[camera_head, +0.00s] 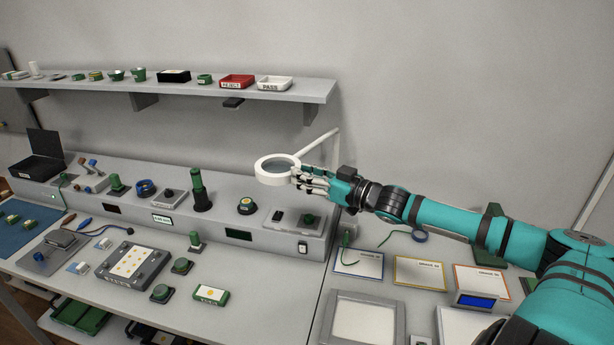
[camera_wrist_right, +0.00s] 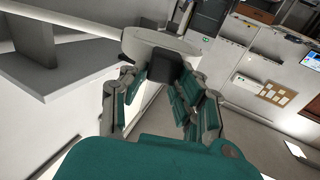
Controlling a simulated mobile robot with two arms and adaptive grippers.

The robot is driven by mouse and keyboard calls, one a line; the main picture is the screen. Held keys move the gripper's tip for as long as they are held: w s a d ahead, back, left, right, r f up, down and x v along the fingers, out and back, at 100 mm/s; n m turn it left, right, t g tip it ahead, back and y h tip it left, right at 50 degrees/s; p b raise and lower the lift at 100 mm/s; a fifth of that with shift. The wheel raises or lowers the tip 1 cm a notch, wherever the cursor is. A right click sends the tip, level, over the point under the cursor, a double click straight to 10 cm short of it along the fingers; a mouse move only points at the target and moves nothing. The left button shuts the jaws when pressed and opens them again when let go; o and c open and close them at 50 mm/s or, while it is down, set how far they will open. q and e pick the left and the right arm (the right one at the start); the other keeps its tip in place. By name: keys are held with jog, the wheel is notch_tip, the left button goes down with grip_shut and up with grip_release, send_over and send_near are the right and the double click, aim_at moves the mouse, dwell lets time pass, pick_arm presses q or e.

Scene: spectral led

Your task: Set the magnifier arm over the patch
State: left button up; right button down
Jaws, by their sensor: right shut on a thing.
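The magnifier arm has a white ring-shaped head (camera_head: 270,180) on a thin pale rod (camera_head: 318,143). In the head view the ring hangs above the back console, right of the green cylinder. My right gripper (camera_head: 300,180) is shut on the right edge of the magnifier head. In the right wrist view the white head (camera_wrist_right: 150,40) and a dark block on it lie between the fingers (camera_wrist_right: 160,80). I cannot tell for sure which item is the patch; a green-edged card with an orange dot (camera_head: 211,295) lies on the bench at the front. My left gripper is not in view.
A grey board with yellow dots (camera_head: 152,267) and several green knobs lie on the bench. The raised console (camera_head: 262,238) runs behind them. A wall shelf (camera_head: 310,90) holds red and white trays. Framed cards (camera_head: 358,262) lie at right under my right arm.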

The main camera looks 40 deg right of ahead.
jog(key=shift+f, duration=0.15)
jog(key=c, duration=1.5)
grip_release()
jog(key=o, duration=0.5)
jog(key=shift+s+d, duration=0.15)
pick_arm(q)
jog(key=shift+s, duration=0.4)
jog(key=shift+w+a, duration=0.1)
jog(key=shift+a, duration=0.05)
